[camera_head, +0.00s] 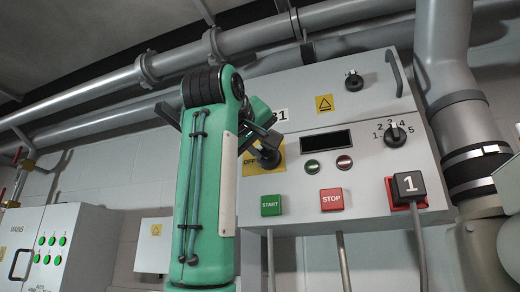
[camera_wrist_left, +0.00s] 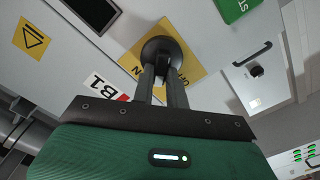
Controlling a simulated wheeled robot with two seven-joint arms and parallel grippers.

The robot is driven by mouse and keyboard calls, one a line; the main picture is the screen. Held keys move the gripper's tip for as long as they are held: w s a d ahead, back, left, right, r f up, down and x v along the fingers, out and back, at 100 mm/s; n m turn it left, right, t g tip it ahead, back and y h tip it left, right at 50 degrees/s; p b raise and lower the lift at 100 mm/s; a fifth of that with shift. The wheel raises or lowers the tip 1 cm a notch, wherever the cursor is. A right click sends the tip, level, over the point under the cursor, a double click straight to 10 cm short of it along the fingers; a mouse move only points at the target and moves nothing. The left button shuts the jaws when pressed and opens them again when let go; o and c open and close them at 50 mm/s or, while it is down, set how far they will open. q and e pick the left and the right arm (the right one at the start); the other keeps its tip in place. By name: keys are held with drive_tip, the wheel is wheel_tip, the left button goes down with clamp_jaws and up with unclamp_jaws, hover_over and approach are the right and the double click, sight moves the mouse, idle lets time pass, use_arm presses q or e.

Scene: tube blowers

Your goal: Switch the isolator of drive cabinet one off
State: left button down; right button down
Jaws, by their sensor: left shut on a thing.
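Drive cabinet one (camera_head: 370,255) is a light grey panel on the wall; its label reads B1 in the left wrist view. The isolator is a black rotary knob (camera_head: 268,157) on a yellow plate (camera_head: 279,165), with OFF lettering at its left in the head view. My left gripper (camera_wrist_left: 163,72) is shut on the knob (camera_wrist_left: 160,46), with both fingers at its grip. My green left arm hides part of the plate, so the knob's exact setting cannot be told. My right gripper is not in view.
A grey pipe (camera_head: 445,60) runs at right. A MAINS cabinet (camera_head: 85,265) stands at left.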

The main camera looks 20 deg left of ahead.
use_arm(q)
drive_tip(key=n, duration=0.4)
drive_tip(key=shift+a+f+n+b, duration=0.1)
drive_tip(key=shift+f+n+b, duration=0.15)
drive_tip(key=shift+n+b, duration=0.05)
drive_tip(key=n, duration=0.5)
drive_tip(key=shift+a+f, duration=0.1)
drive_tip(key=shift+f, duration=0.1)
drive_tip(key=shift+n, duration=0.4)
drive_tip(key=c, duration=1.4)
unclamp_jaws()
drive_tip(key=shift+w, duration=0.15)
